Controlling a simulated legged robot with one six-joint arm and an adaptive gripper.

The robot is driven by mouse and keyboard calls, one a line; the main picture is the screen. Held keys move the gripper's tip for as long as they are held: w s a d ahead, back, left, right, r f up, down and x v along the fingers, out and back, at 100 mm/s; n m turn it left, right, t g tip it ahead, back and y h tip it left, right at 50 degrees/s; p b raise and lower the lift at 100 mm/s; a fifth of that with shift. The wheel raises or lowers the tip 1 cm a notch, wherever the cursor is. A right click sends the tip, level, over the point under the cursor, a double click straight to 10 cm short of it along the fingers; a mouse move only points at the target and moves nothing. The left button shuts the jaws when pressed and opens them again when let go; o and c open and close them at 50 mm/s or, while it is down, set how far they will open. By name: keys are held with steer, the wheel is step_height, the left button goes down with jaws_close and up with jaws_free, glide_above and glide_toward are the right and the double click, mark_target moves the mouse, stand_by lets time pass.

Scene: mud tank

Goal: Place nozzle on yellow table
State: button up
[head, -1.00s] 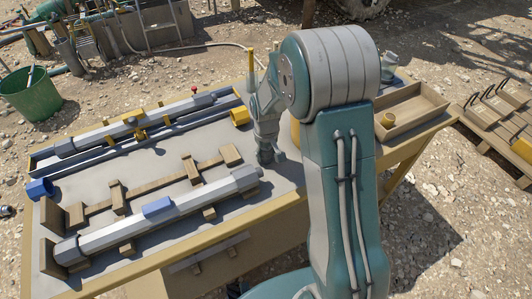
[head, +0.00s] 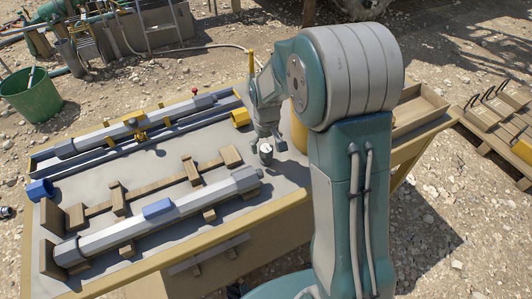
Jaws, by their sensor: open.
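The table with the yellow edge (head: 185,258) fills the middle of the view, with a grey top. A small grey piece, which looks like the nozzle (head: 266,154), stands on the bare grey top near the right end of the long grey tube. My gripper (head: 266,140) is open just above it, pointing down. The fingers are small here, and I cannot tell whether they still touch the piece. My arm hides part of the table's right side.
A long grey tube (head: 190,208) with a blue block (head: 157,208) lies on wooden supports. Another grey tube (head: 115,135) lies in the tray behind. A yellow cylinder (head: 298,132) stands right of my gripper, partly hidden. A wooden tray (head: 425,105) is at right.

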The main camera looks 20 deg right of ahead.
mark_target(266, 149)
step_height(266, 149, up, 8)
steer(key=shift+s+f, duration=0.1)
steer(key=shift+f, duration=0.15)
steer(key=s+r+t, duration=0.2)
steer(key=s+r, duration=0.2)
steer(key=s, duration=0.3)
steer(key=s+r+m+t, duration=0.1)
steer(key=s+r, duration=0.3)
steer(key=s, duration=0.4)
steer(key=s+r+m+t, duration=0.1)
steer(key=s+r+t, duration=0.1)
steer(key=s+r, duration=0.3)
steer(key=shift+s+a+t, duration=0.15)
steer(key=shift+s+t, duration=0.15)
steer(key=shift+s, duration=1.3)
